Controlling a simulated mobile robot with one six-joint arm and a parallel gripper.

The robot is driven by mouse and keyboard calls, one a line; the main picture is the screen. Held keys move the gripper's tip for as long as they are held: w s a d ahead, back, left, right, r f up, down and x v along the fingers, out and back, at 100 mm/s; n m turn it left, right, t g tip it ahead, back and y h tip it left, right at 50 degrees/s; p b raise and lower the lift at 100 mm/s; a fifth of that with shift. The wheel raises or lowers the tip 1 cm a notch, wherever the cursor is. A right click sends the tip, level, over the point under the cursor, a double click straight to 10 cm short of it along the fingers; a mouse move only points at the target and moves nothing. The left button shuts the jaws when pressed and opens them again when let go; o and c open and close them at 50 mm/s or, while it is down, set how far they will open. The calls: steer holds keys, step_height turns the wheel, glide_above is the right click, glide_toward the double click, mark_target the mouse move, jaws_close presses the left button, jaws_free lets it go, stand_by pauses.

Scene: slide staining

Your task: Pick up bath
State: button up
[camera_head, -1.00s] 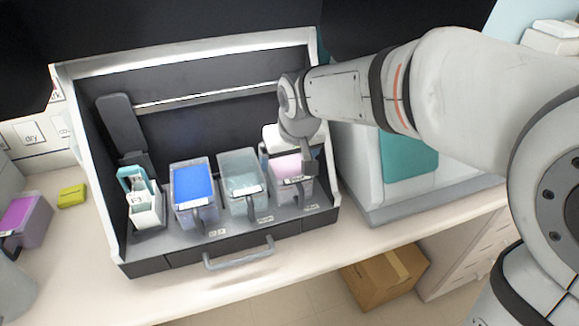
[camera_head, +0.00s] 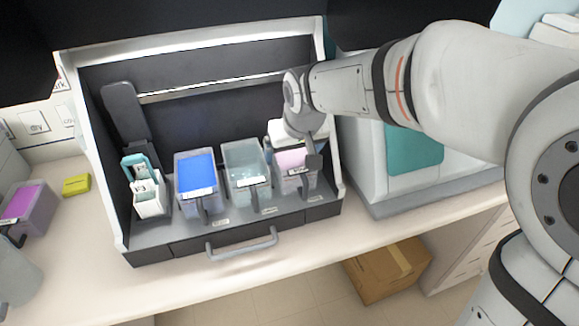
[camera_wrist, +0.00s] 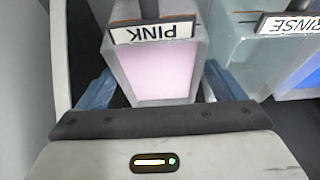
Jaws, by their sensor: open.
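The pink bath (camera_head: 296,171) stands at the right end of the row in the dark station, partly hidden by my gripper (camera_head: 305,148). In the wrist view the pink bath (camera_wrist: 155,75) has a PINK label and a dark handle at the top. My gripper (camera_wrist: 156,88) is open, with one blue finger on each side of the bath. I cannot tell whether the fingers touch it. The rinse bath (camera_head: 246,172), a clear tub, stands just left of it and also shows in the wrist view (camera_wrist: 245,60). The blue bath (camera_head: 196,180) stands further left.
A white slide rack (camera_head: 147,195) stands at the station's left end. A purple bath (camera_head: 32,205) and a yellow block (camera_head: 76,185) are on the counter to the left. The station (camera_head: 155,248) has raised side walls and a front handle. A white machine (camera_head: 370,185) stands close on the right.

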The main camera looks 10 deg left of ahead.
steer(key=shift+c, duration=0.4)
steer(key=shift+r, duration=0.1)
steer(key=c, duration=1.7)
